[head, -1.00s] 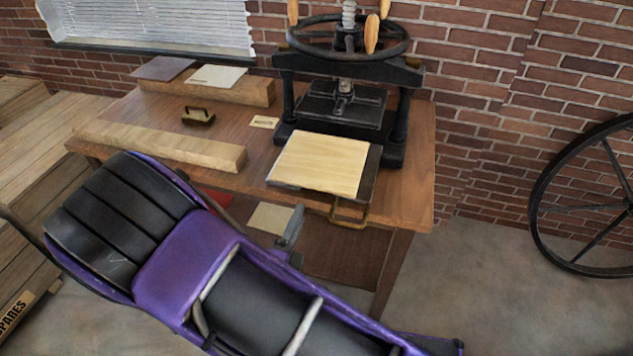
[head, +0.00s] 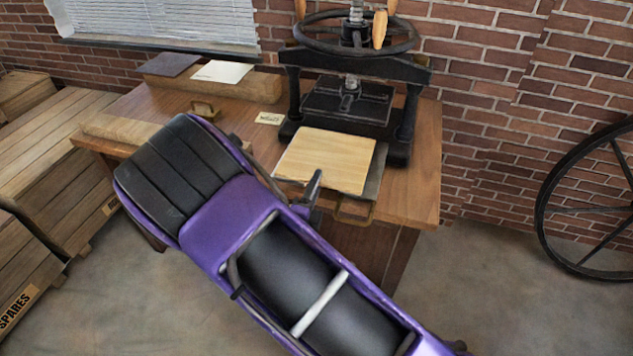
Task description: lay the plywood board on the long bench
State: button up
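The plywood board (head: 325,158), a pale flat square, lies on the dark pulled-out plate (head: 371,180) of the black hand press (head: 345,105). The press stands on a brown wooden bench (head: 418,190). I cannot tell whether this is the long bench. My purple and black arm crosses the front of the bench. Of my gripper (head: 313,188), only a dark grey finger shows, at the board's front edge. I cannot tell whether it touches the board. The rest of the gripper is hidden behind the arm.
A brass handle (head: 352,212) hangs at the plate's front. Wooden beams (head: 210,85), a brass-coloured block (head: 203,109) and a small card (head: 269,118) are on the bench. Wooden crates (head: 60,160) stand left, a large wheel (head: 590,200) right. Floor is clear at lower right.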

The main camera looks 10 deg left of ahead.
grip_shut()
dwell(0.5)
jog(key=shift+r, duration=0.1)
notch_tip(320, 180, up, 3)
jog(key=p, duration=0.2)
jog(key=shift+p, duration=0.35)
